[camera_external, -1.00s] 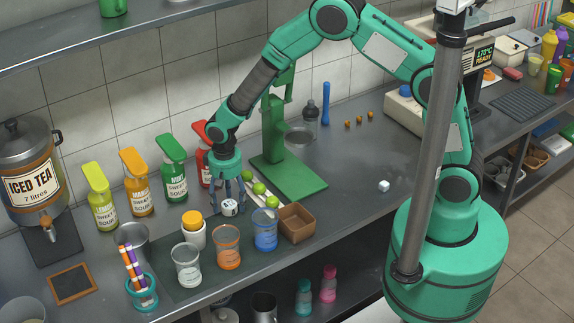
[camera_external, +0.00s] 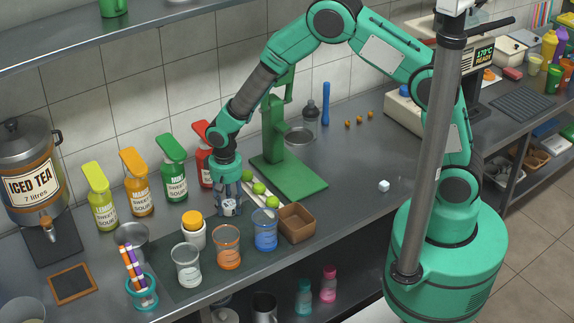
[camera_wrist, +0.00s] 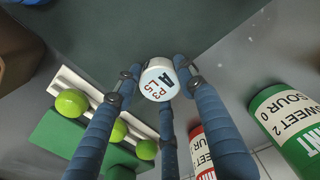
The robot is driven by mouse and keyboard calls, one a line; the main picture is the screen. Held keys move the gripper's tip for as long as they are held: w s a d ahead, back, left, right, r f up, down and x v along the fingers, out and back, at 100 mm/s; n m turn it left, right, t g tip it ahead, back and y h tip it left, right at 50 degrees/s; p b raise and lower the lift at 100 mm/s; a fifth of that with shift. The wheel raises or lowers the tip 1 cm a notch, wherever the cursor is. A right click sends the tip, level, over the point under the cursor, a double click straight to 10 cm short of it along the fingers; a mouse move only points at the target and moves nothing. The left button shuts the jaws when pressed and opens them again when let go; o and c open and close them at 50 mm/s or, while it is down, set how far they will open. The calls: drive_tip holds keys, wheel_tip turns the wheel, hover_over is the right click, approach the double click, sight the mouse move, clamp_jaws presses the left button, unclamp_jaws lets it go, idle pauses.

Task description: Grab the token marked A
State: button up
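The token marked A (camera_wrist: 158,80) is a small white round piece with "A", "P3" and "L5" on it. In the wrist view it sits between the fingertips of my gripper (camera_wrist: 157,74). In the external view the token (camera_external: 229,209) is low among the fingers of my gripper (camera_external: 230,206), at the counter mat, and partly hidden by them. The three blue fingers surround it closely. Whether they press on it or leave a small gap cannot be told.
Green limes (camera_external: 259,188) lie on a pale rack just right of the fingers. A brown box (camera_external: 296,223), blue cup (camera_external: 265,231), orange cup (camera_external: 227,248) and yellow-lidded jar (camera_external: 193,231) stand in front. Sauce bottles (camera_external: 174,170) stand behind left, and a green press (camera_external: 275,150) behind right.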

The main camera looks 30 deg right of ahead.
sight(229, 204)
drive_tip(key=shift+r, duration=0.1)
idle(0.3)
wheel_tip(229, 204, up, 10)
drive_tip(key=shift+f+p, duration=0.1)
drive_tip(key=shift+p, duration=0.8)
